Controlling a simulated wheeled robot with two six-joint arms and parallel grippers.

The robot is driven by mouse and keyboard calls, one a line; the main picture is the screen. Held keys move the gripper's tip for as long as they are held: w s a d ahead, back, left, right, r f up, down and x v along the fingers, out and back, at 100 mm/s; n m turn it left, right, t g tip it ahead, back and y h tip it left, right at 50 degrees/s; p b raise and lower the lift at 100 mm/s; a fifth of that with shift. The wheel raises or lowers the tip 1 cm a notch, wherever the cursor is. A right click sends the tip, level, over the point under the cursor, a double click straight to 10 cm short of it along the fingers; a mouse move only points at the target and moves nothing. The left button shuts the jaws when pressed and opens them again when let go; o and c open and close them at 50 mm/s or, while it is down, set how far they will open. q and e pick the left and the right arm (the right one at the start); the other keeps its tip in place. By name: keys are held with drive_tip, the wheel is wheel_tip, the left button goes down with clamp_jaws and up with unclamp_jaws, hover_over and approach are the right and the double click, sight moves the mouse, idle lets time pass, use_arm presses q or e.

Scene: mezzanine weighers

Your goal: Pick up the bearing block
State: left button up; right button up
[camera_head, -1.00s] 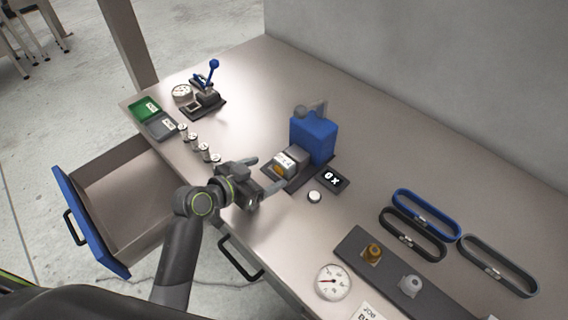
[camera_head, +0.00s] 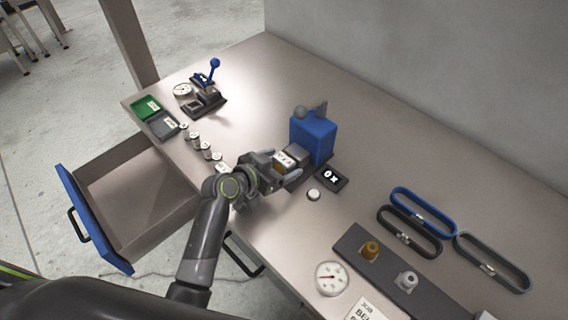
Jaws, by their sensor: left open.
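The bearing block (camera_head: 285,159) is a small grey block with a white label and an orange patch on its near face. It sits on a dark base in front of a blue upright device (camera_head: 313,137). My left gripper (camera_head: 281,168) is open, with its fingers reaching to either side of the block's near end. The gripper hides part of the block, and I cannot tell whether the fingers touch it. My right gripper is not in view.
A small display (camera_head: 331,177) and a white button (camera_head: 313,195) lie just right of the block. Several small cylinders stand left of the gripper. An open drawer (camera_head: 135,190) juts out at left. Belts (camera_head: 424,213) and a dark strip (camera_head: 385,262) lie at right.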

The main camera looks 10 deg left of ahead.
sight(280, 162)
use_arm(q)
drive_tip(key=c, duration=1.3)
wheel_tip(280, 162, up, 10)
drive_tip(key=shift+n+t+y, duration=0.3)
drive_tip(key=shift+n, duration=0.2)
drive_tip(key=v, duration=0.5)
drive_tip(key=f+v, duration=0.1)
drive_tip(key=v, duration=0.5)
drive_tip(key=a+v, duration=0.1)
drive_tip(key=v, duration=0.4)
drive_tip(key=shift+s+a+f, duration=0.2)
drive_tip(key=shift+s+f, duration=0.05)
drive_tip(key=shift+s, duration=0.2)
